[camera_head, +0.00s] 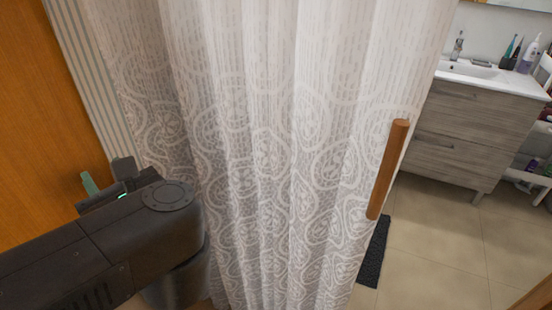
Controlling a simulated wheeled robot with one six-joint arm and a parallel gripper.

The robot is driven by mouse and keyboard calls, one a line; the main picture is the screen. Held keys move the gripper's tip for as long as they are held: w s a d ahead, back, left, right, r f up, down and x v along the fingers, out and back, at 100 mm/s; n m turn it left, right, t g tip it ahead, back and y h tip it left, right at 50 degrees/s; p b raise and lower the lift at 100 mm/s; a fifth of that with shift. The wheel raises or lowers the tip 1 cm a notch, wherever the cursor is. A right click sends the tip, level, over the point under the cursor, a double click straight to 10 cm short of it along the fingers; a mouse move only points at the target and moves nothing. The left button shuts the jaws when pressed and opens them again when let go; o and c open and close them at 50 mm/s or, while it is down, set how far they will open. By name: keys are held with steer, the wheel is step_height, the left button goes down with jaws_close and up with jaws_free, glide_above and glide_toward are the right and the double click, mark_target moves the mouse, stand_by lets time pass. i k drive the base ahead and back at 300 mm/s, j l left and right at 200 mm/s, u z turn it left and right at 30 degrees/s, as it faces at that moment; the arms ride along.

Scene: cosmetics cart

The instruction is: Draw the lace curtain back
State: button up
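The white lace curtain (265,150) hangs in folds across the middle of the view, with swirl patterns on its lower part. A wooden handle bar (388,168) stands slightly tilted at the curtain's right edge. My gripper (105,188) is at the lower left, to the left of the curtain and well away from the handle. It is partly hidden by my dark arm, and I cannot tell how far its fingers are apart. I see nothing held in it.
An orange wooden panel (45,110) stands at the left. Beyond the curtain's right edge are a grey wood vanity (470,130) with a white sink (468,69), a dark mat (374,252) and a shelf of bottles (530,165). Tiled floor (435,240) lies clear at the right.

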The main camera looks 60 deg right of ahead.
mark_target(408, 38)
steer(key=z, duration=2.4)
steer(key=l, duration=0.1)
